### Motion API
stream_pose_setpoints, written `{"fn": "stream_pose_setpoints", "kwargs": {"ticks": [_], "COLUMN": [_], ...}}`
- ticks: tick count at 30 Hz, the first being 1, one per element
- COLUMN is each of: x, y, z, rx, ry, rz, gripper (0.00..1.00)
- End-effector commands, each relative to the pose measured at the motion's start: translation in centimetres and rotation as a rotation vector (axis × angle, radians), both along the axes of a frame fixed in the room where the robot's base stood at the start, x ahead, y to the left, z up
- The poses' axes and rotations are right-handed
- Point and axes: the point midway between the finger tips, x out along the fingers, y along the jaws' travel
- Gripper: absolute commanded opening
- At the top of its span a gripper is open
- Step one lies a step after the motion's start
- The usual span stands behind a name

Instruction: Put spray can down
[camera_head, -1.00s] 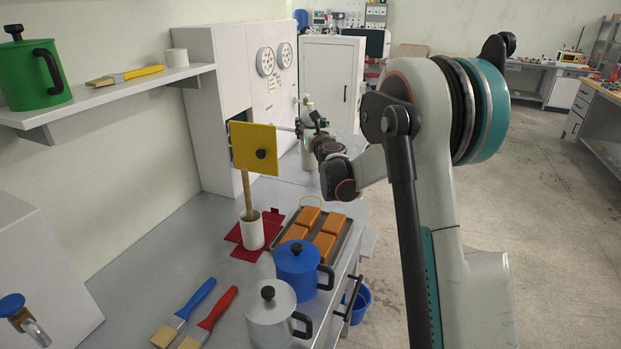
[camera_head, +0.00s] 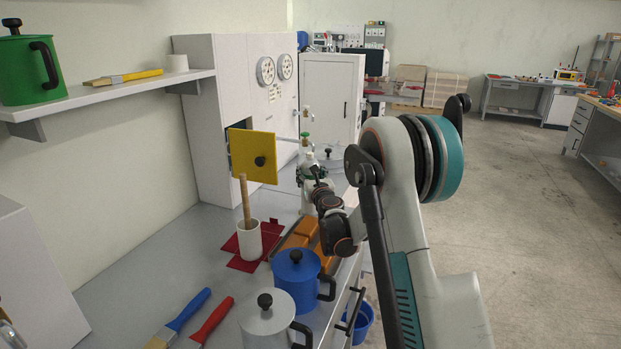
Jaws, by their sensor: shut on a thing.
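The spray can looks to be the white cylinder (camera_head: 308,203) with a green top (camera_head: 305,136), upright at the far part of the grey counter (camera_head: 190,235). My gripper (camera_head: 312,173) is shut around its middle from the right side. The fingers are small and dark and partly hide the can. The can's base is close to the counter surface; I cannot tell whether it touches.
An open yellow door (camera_head: 253,156) is left of the can. A dark-knobbed lid (camera_head: 329,160) shows behind my gripper.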

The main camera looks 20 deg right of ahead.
Motion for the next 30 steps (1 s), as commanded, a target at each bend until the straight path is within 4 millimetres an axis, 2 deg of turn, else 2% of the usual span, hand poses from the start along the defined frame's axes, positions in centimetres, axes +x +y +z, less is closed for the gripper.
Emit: {"fn": "stream_pose_setpoints", "kwargs": {"ticks": [9,10,12,25,30], "x": [0.0,0.0,0.0,0.0,-2.4], "y": [0.0,0.0,0.0,0.0,0.4], "z": [-0.2,-0.2,-0.1,0.3,0.3], "rx": [0.000,0.000,0.000,0.000,0.000], "ry": [0.000,0.000,0.000,0.000,0.000], "rz": [0.000,0.000,0.000,0.000,0.000], "gripper": [0.00,0.55,0.71,0.71,0.71]}}
